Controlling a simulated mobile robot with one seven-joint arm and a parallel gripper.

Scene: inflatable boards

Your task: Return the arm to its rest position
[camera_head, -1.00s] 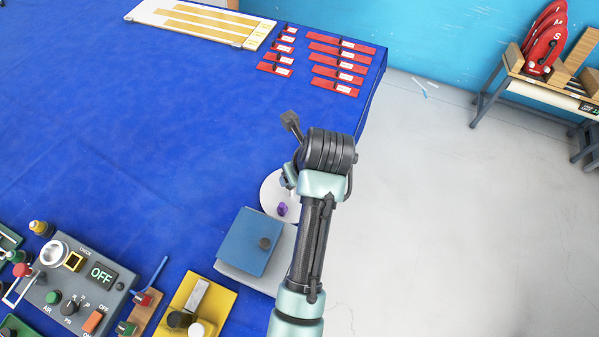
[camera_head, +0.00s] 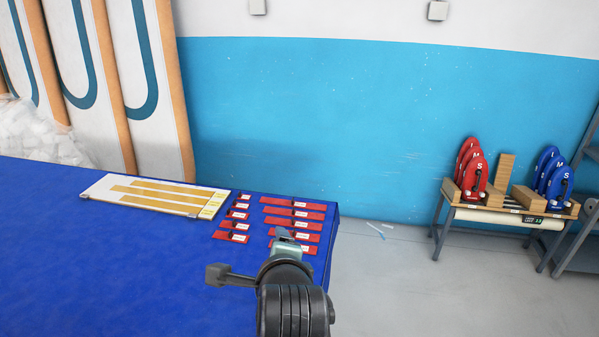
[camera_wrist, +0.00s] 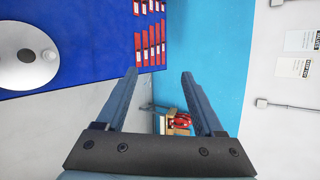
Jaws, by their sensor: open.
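My gripper shows in the wrist view (camera_wrist: 160,75) with its two fingers spread wide apart and nothing between them. In the head view my arm rises from the bottom centre, and the gripper end (camera_head: 285,238) points away from the camera in front of the red pieces. It is small and partly hidden by my wrist there.
The blue-covered table (camera_head: 90,255) fills the left, with red labelled pieces (camera_head: 292,214) and a white board with tan strips (camera_head: 158,195) on it. A rack (camera_head: 500,217) with red and blue fins stands right. Grey floor (camera_head: 400,290) between is mostly clear.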

